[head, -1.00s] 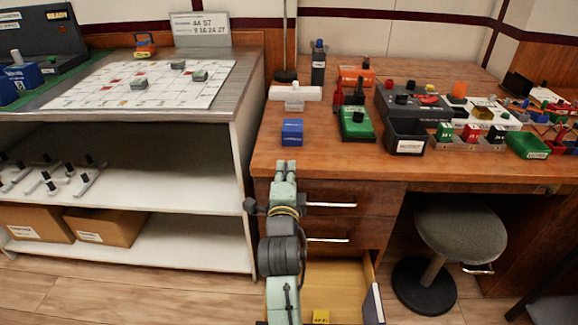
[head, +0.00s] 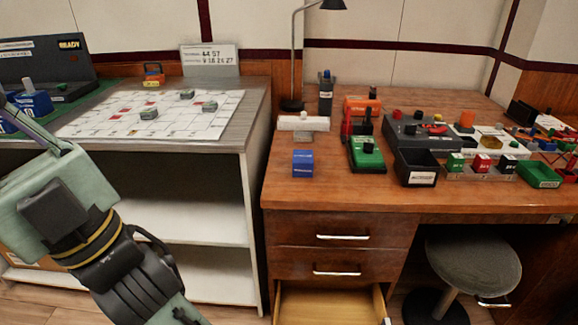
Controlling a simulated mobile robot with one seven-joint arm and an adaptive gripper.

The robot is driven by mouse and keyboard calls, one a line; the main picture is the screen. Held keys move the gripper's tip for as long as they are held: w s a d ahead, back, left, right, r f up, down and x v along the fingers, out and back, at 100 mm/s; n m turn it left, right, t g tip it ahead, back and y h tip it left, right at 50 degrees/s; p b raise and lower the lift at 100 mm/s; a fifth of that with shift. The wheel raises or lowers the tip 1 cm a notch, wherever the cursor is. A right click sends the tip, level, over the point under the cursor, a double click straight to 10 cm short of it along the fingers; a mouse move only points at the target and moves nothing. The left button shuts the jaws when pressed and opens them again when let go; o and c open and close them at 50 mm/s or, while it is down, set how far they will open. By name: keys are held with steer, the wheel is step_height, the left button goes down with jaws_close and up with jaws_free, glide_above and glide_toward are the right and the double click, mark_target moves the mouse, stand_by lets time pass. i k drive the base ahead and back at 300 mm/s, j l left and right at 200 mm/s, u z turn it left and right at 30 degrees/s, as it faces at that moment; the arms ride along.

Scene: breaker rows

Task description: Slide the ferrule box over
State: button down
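No label legibly reads "ferrule", so I cannot tell for certain which box is the ferrule box. A small blue box (head: 302,163) with a pale label stands alone near the front left of the wooden desk. A black open bin (head: 416,168) with a white label and a green open bin (head: 539,174) stand farther right. My arm crosses the lower left of the head view, close to the camera. My gripper end (head: 22,125) is at the left edge, partly cut off, over the grey bench and far from the blue box. Its finger opening cannot be made out.
The desk's lowest drawer (head: 330,304) is open. A stool (head: 472,262) stands under the desk.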

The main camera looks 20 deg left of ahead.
mark_target(302, 160)
steer(key=i+j, duration=0.1)
steer(key=j, duration=0.65)
steer(key=i+j+z, duration=0.1)
steer(key=j, duration=1.35)
steer(key=i, duration=0.55)
